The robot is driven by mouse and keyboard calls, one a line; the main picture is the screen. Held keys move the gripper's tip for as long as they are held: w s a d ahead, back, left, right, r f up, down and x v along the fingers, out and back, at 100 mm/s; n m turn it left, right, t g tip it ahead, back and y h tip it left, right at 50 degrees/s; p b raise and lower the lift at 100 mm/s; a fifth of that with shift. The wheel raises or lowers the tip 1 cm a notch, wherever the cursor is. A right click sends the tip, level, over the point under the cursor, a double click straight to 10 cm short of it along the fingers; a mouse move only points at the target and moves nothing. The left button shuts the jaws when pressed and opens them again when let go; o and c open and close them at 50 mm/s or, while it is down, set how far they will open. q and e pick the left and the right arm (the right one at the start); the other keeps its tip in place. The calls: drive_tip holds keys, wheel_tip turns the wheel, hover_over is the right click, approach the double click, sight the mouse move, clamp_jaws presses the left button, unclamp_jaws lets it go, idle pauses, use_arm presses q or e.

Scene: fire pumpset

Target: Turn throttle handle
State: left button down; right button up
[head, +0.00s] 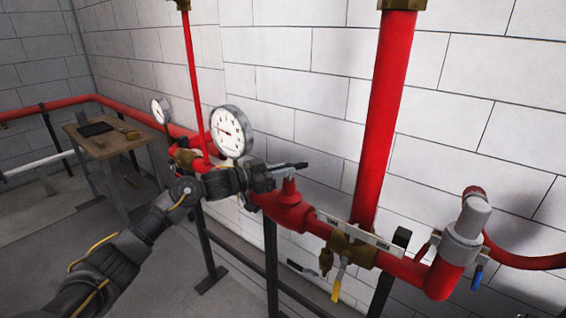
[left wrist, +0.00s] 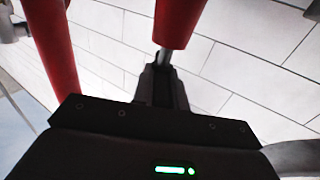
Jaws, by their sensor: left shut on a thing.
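A red tapered valve body (head: 288,194) stands up from the red horizontal pipe in the middle of the head view. My left gripper (head: 290,168) reaches in from the left and is at the top of this body. In the left wrist view my left gripper (left wrist: 163,85) is shut at a short grey metal stem (left wrist: 165,57) that comes out of the red body (left wrist: 180,22). The throttle handle on this stem is mostly hidden by the jaws, and its angle cannot be told. My right gripper is not in view.
A round white gauge (head: 231,131) stands close behind my left wrist. A thick red vertical pipe (head: 385,110) rises to the right. A yellow lever (head: 338,283) and a blue one (head: 477,279) hang lower right. A wooden table (head: 118,142) stands at the far left.

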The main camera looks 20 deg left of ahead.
use_arm(q)
drive_tip(key=shift+s+d+r+n+t+y+p, duration=0.1)
drive_tip(key=shift+n+t+y+p, duration=0.3)
drive_tip(key=shift+n+t+y, duration=0.1)
drive_tip(key=shift+s+d+r+n+t+y+p, duration=0.1)
drive_tip(key=shift+n+t+y+p, duration=0.3)
drive_tip(key=shift+t+y, duration=0.1)
drive_tip(key=shift+d+f+n+t+y+p, duration=0.15)
drive_tip(key=shift+n+t+y+p, duration=0.2)
drive_tip(key=shift+n+t+y, duration=1.25)
drive_tip(key=shift+n+y, duration=0.5)
drive_tip(key=shift+y, duration=1.1)
drive_tip(key=c, duration=1.4)
unclamp_jaws()
drive_tip(key=shift+s+f, duration=0.1)
